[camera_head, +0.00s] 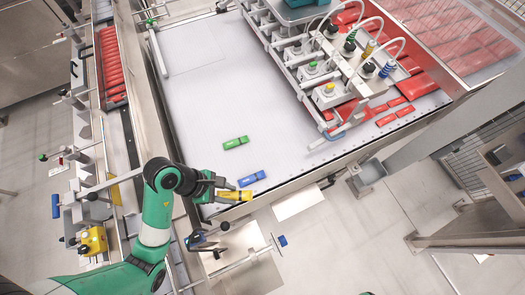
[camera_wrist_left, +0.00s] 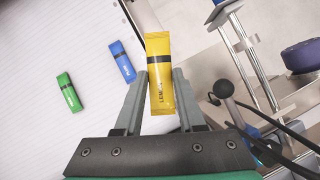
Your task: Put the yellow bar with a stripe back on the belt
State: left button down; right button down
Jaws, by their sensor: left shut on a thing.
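The yellow bar (camera_head: 236,196) has a dark stripe and is held between the fingers of my left gripper (camera_head: 222,189). In the left wrist view the bar (camera_wrist_left: 160,60) points away from the palm, with the fingers (camera_wrist_left: 160,92) shut on its sides. It is over or near the belt's front edge; its height is unclear. The white belt (camera_head: 200,110) stretches away behind it. A blue bar (camera_head: 251,178) and a green bar (camera_head: 236,142), each with a dark stripe, lie on the belt. My right gripper is not in view.
A picker head with hoses and suction cups (camera_head: 330,90) stands over the belt's far right part, near several red bars (camera_head: 397,102). A metal rail (camera_head: 290,185) edges the belt. The belt left of the green bar is clear.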

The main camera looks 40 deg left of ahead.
pick_arm(q)
jog(key=w+a+f+b, duration=0.1)
jog(key=a, duration=0.5)
jog(key=w+a+f+b, duration=0.1)
jog(key=w+f+b, duration=0.2)
jog(key=w, duration=0.1)
jog(key=w+a+f+b, duration=0.1)
jog(key=w+f+b, duration=0.1)
jog(key=w, duration=0.3)
jog(key=w+a+f+b, duration=0.1)
jog(key=w+f+b, duration=0.2)
jog(key=w+f, duration=0.1)
jog(key=shift+w+a+f+b, duration=0.2)
jog(key=shift+f+b, duration=0.15)
jog(key=shift+f, duration=0.15)
jog(key=shift+w+f, duration=0.15)
jog(key=shift+f, duration=0.2)
jog(key=shift+f+b, duration=0.6)
jog(key=shift+f, duration=0.75)
